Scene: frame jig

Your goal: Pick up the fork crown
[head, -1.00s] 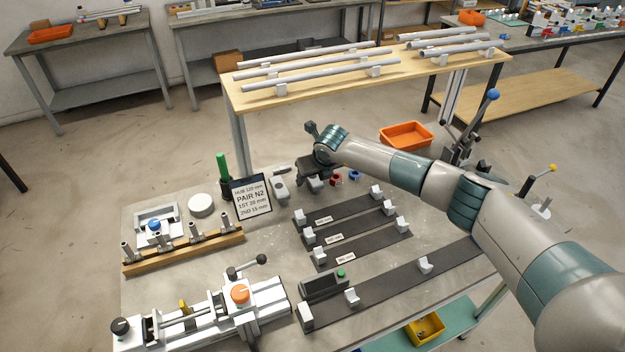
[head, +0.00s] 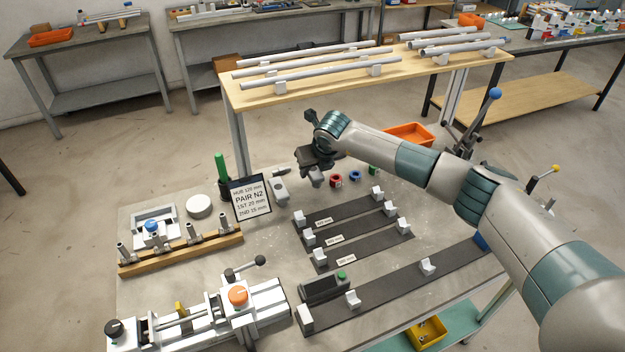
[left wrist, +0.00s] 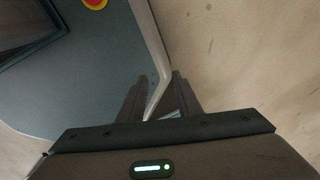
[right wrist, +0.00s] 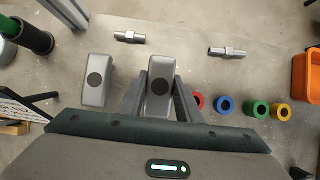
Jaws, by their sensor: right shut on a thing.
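Two grey rounded blocks, each with a dark round spot, look like fork crowns. One fork crown (right wrist: 158,88) is between the fingers of my right gripper (right wrist: 160,80), which is shut on it. In the head view this held crown (head: 317,179) hangs below my right gripper (head: 317,168), seemingly just above the bench. The other grey crown (right wrist: 97,82) lies on the bench to the left; the head view shows it beside the sign (head: 281,191). My left gripper (left wrist: 160,80) shows only in the left wrist view, fingers apart, nothing held.
Coloured rings, including a red one (head: 336,180), lie right of the held crown. A sign (head: 250,197) and a green-topped post (head: 221,170) stand left. Dark rails with white blocks (head: 345,210) lie in front. An orange bin (head: 410,133) is behind the arm.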

